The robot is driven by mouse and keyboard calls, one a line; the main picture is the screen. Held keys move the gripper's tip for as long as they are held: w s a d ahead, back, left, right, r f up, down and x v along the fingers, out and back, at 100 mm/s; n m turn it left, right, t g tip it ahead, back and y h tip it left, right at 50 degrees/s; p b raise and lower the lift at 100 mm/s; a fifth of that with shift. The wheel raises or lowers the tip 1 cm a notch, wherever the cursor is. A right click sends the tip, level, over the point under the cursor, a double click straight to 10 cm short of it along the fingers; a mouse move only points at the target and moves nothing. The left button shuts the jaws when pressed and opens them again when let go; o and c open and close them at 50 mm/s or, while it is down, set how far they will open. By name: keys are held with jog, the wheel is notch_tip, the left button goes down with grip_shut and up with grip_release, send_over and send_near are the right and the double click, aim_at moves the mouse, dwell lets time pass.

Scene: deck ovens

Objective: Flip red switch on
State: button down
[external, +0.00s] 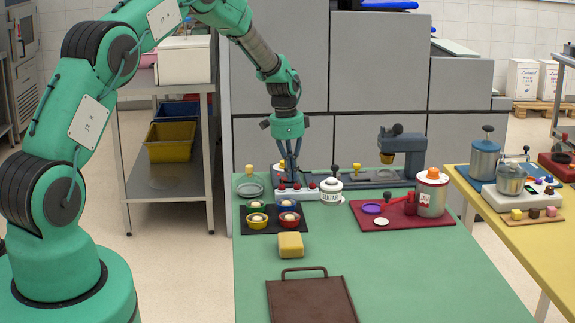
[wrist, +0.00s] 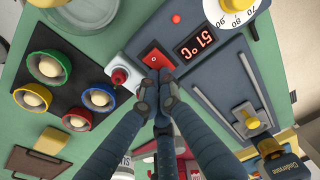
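The red switch (wrist: 155,57) is a red rocker with a small pale mark, set in a blue-grey panel (wrist: 187,73) beside a red display reading 51 °C (wrist: 197,42). My gripper (wrist: 159,78) has its dark fingertips together with nothing seen between them. The tips are right at the near edge of the switch and overlap it slightly in the wrist view; I cannot tell if they touch it.
A red knob on a white base (wrist: 119,76) stands close left of the fingertips. Several coloured bowls sit on a black mat (external: 272,224). A white sugar jar (external: 331,192) is close on the right. The green table's front right (external: 420,280) is clear.

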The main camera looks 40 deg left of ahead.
jog(key=shift+s+a+f, duration=0.65)
jog(key=shift+s, duration=0.25)
notch_tip(320, 180, up, 15)
jog(key=p, duration=0.2)
jog(key=shift+d+p, duration=0.15)
jog(key=shift+p, duration=0.15)
jog(key=shift+w+r, duration=0.1)
jog(key=shift+r, duration=0.05)
dwell(0.4)
